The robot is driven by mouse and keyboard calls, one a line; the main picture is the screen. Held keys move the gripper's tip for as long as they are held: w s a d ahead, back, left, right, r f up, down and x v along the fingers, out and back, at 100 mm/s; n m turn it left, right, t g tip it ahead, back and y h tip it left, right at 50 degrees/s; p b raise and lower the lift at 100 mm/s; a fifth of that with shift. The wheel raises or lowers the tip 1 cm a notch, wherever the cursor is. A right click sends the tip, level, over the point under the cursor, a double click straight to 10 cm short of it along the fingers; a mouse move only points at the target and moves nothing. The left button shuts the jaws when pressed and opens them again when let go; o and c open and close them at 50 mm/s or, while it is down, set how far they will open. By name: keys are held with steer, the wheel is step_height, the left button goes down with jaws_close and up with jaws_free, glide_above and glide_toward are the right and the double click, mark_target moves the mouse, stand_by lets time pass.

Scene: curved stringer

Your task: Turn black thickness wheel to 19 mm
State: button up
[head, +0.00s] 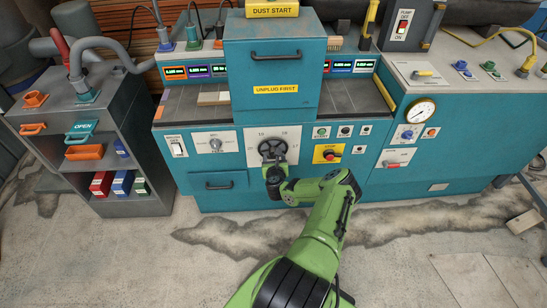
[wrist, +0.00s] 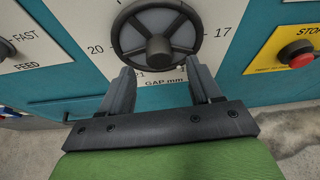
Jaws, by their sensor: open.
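The black thickness wheel (head: 272,149) is a round handwheel with spokes on a white dial plate on the teal machine front. Which number the wheel is set to cannot be told. My gripper (wrist: 162,78) is open and empty, its two fingers on either side of the wheel's lower part in the picture. In the head view my gripper (head: 272,168) is at the wheel's lower edge; contact cannot be told.
A yellow plate with a red stop button (head: 328,154) sits to the wheel's right. The feed knob (head: 215,144) is to its left. A drawer handle (head: 218,186) sticks out at lower left. A grey shelf unit stands far left. The cracked floor in front is mostly clear.

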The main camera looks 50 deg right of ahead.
mark_target(273, 151)
steer(key=b+x, duration=0.1)
steer(key=x, duration=0.3)
steer(key=shift+f, duration=0.1)
steer(key=c, duration=1)
steer(key=shift+c, duration=0.2)
